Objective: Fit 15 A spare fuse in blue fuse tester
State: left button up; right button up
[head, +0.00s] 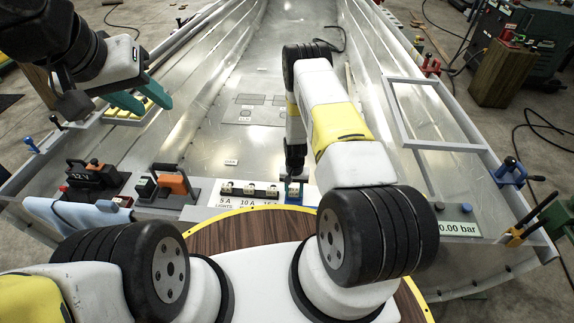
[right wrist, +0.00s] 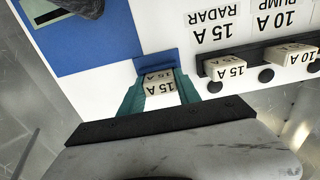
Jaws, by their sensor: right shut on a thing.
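The 15 A fuse (right wrist: 160,84) is a cream block with black lettering, seen in the right wrist view. My right gripper (right wrist: 160,91) is shut on it, with one teal finger on each side. A dark blue block (right wrist: 155,62) lies right at the fuse's far edge; I cannot tell whether the fuse sits in it or only above it. A blue panel area (right wrist: 90,48) with a grey display lies beside it. In the head view, my right gripper (head: 294,188) is at the white panel's right end, partly hidden by my arm. My left gripper (head: 150,100) is open at the upper left.
A row of labelled fuses (head: 250,190) stands beside the right gripper; another 15 A fuse (right wrist: 229,70) sits there. An orange-handled tool (head: 172,184) and a black device (head: 93,173) stand to the left. A pressure display (head: 457,228) is at the right. The hull floor beyond is largely clear.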

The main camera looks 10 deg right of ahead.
jog(key=shift+s+f, duration=0.15)
jog(key=shift+f, duration=0.35)
jog(key=o, duration=1.3)
jog(key=shift+w+r, duration=0.2)
jog(key=shift+r, duration=0.15)
notch_tip(320, 180, up, 12)
notch_tip(320, 180, up, 17)
jog(key=t, duration=0.1)
send_over(294, 189)
jog(key=w+a, duration=0.1)
jog(key=w, duration=0.1)
jog(key=s+r+n+t+y, duration=0.15)
jog(key=s+r, duration=0.25)
jog(key=r, duration=1.1)
jog(key=s+r+t, duration=0.1)
jog(key=s+r, duration=0.5)
jog(key=s, duration=0.1)
jog(key=s+r+n+t, duration=0.1)
jog(key=s+r, duration=0.5)
jog(key=s, duration=0.2)
jog(key=s+a+r+n+t, duration=0.1)
jog(key=s+r, duration=0.5)
jog(key=s, duration=0.1)
jog(key=shift+s+a+r+t+y, duration=0.1)
jog(key=shift+s+r+t+y, duration=0.1)
jog(key=shift+s+t+y, duration=0.15)
